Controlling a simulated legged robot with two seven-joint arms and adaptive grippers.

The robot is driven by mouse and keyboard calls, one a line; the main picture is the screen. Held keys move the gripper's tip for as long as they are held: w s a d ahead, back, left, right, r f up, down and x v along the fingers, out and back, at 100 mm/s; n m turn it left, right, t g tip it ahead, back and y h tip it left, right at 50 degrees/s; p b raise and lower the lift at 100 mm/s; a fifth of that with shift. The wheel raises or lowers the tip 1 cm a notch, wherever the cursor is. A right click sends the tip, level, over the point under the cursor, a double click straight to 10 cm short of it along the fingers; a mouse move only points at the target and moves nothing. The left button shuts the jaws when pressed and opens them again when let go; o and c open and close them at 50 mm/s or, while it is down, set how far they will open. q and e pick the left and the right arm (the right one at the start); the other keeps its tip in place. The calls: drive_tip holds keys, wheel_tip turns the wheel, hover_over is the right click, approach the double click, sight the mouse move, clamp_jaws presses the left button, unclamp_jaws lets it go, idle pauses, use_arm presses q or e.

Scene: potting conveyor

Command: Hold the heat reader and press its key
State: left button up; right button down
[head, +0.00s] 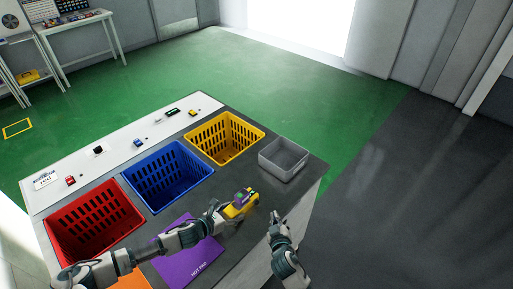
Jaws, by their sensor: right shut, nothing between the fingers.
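The heat reader (242,208) looks like a yellow body with a purple and green part on top. It is over the right part of the grey counter, in front of the yellow basket. My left gripper (223,211) reaches it from the left and appears shut on its near-left end; the fingers are small and partly hidden. My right gripper (273,217) is shut and empty, a little to the right of the reader and apart from it. The key is too small to make out.
Red (55,231), blue (186,163) and yellow (245,133) baskets line the counter. A grey bin (284,155) stands at the right end. A purple hot pad (196,261) and an orange pad (133,281) lie in front. Small items sit on the white strip (112,150) behind.

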use_arm(q)
drive_tip(key=shift+o, duration=0.7)
drive_tip(key=shift+w+r, duration=0.1)
